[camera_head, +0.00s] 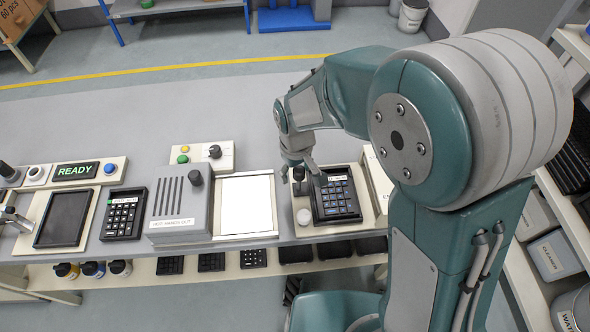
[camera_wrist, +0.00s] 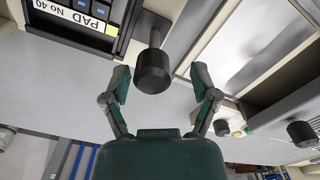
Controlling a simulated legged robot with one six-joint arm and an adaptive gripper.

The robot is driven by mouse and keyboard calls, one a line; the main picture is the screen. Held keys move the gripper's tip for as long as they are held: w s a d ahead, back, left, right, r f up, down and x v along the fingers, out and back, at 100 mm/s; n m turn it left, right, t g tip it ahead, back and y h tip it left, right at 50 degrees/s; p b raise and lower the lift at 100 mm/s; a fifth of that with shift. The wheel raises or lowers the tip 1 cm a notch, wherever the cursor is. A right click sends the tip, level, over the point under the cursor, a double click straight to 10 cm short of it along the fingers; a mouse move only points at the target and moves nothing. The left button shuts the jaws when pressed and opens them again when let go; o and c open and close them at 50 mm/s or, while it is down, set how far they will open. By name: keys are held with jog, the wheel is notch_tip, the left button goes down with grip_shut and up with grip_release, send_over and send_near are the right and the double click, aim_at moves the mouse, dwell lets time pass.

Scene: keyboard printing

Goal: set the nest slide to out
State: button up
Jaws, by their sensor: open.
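The nest (camera_head: 316,211) is a dark frame holding a dark keypad (camera_head: 338,201) with blue-grey keys, at the right of the bench. In the wrist view the keypad label (camera_wrist: 75,17) reads "PAD No 40". A black cylindrical knob on a stem (camera_wrist: 153,70) stands beside the nest; in the head view its top (camera_head: 299,174) shows at the nest's left. My gripper (camera_wrist: 162,78) is open, with one finger on each side of the knob and visible gaps to it. In the head view my gripper (camera_head: 308,177) partly covers the nest's far edge. I cannot tell the slide's position.
A white plate (camera_head: 246,204) and a grey press box with a knob (camera_head: 180,205) stand left of the nest. A panel with coloured buttons (camera_head: 202,156) lies behind them. A pale box (camera_head: 378,186) stands close on the nest's right. The bench behind is clear.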

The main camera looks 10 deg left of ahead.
notch_tip(320, 180, up, 12)
dwell(0.5)
jog(key=shift+a, duration=0.1)
jog(key=s+d+r+m+t, duration=0.2)
jog(key=s+d+m, duration=0.1)
jog(key=d, duration=0.4)
jog(key=s+d+r+m+t, duration=0.1)
jog(key=s+d+r+m, duration=0.1)
jog(key=s+d, duration=0.3)
jog(key=s+d+r+m+t, duration=0.2)
jog(key=s+d+r+m, duration=0.1)
jog(key=d, duration=0.7)
jog(key=shift+s+d+r+m+t, duration=0.25)
jog(key=shift+s+r+m+t, duration=0.05)
jog(key=shift+s+r, duration=0.4)
